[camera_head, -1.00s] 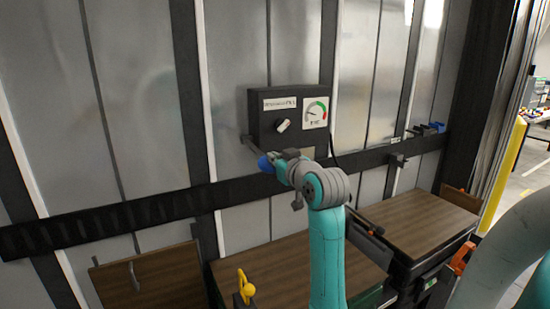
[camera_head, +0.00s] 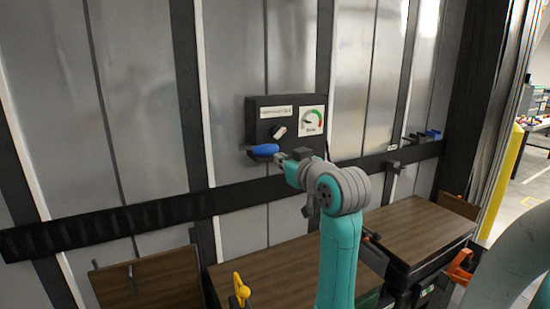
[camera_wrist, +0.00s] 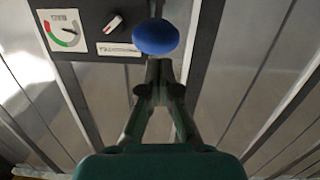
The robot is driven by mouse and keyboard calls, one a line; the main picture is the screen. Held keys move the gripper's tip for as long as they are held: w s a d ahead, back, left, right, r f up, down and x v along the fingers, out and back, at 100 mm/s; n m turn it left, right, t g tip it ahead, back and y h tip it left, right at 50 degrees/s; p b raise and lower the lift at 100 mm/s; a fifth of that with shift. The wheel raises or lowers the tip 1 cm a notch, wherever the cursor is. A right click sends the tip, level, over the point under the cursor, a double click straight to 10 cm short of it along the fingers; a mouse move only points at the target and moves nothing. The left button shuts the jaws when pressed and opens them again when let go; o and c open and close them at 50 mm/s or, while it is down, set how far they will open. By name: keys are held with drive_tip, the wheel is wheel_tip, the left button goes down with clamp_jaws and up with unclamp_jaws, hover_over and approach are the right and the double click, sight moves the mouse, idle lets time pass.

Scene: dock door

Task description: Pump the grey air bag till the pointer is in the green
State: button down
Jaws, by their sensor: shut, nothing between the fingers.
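A dark pump box (camera_head: 256,113) is fixed to the wall, with a round gauge (camera_head: 312,120) at its right. The gauge pointer points left, outside the green band; the gauge also shows upside down in the wrist view (camera_wrist: 62,30). A blue lever handle (camera_head: 263,149) sticks out at the box's lower left. My gripper (camera_head: 282,158) is shut and empty, just right of and below the handle. In the wrist view the closed fingertips (camera_wrist: 160,66) sit right by the blue handle (camera_wrist: 155,37); I cannot tell if they touch. I cannot pick out the grey air bag for certain.
A pale knob (camera_head: 278,132) sits on the box's front, left of the gauge. A dark rail (camera_head: 120,213) crosses the grey panels below the box. Brown-topped crates (camera_head: 420,230) stand below, with a yellow clamp (camera_head: 241,290) in front. Small blue items (camera_head: 432,134) sit at right.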

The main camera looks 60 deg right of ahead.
drive_tip(key=shift+v, duration=1.45)
